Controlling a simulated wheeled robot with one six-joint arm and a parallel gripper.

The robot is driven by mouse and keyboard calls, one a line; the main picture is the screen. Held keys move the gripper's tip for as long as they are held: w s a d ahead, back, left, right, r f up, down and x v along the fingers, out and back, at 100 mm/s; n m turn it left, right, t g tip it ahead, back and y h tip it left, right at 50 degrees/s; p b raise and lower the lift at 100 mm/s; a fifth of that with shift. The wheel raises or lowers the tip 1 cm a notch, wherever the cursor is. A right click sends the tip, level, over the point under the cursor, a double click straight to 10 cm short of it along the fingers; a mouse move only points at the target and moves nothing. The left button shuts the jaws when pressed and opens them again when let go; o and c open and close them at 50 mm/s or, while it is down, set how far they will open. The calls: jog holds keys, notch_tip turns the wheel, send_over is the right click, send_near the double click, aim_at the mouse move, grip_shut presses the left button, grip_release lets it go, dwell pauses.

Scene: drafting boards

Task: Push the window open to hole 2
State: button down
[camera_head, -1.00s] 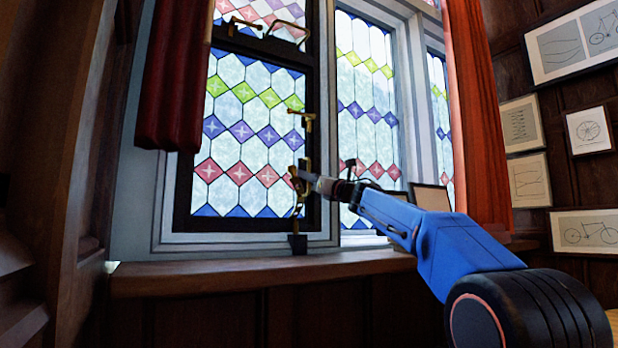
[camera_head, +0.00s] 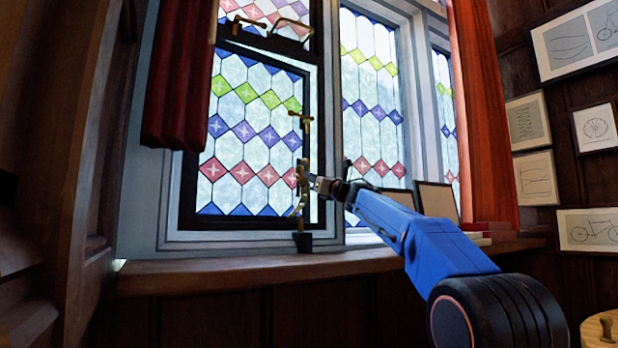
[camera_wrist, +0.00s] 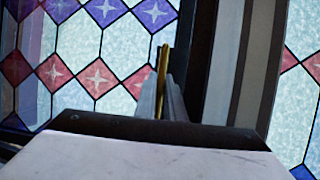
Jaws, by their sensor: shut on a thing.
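The casement window (camera_head: 244,133) has leaded panes with blue, green and red diamonds in a dark frame. A slanting gap shows along its top, so it stands somewhat ajar. A brass stay (camera_head: 301,190) hangs at its lower right edge, above a small dark block (camera_head: 302,242) on the sill. My gripper (camera_head: 314,182) reaches in from the right at the stay. In the wrist view my gripper (camera_wrist: 163,98) is shut on an upright brass piece (camera_wrist: 162,75), which looks like part of the stay. I cannot make out the stay's holes or hole 2.
A brass handle (camera_head: 301,118) sits higher on the casement's right side. A wooden sill (camera_head: 220,273) runs below. Red curtains (camera_head: 180,85) hang at both sides. Small frames (camera_head: 437,199) lean on the sill right of my gripper, behind my arm.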

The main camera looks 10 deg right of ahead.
jog(key=c, duration=1.8)
grip_release()
jog(key=shift+c, duration=0.2)
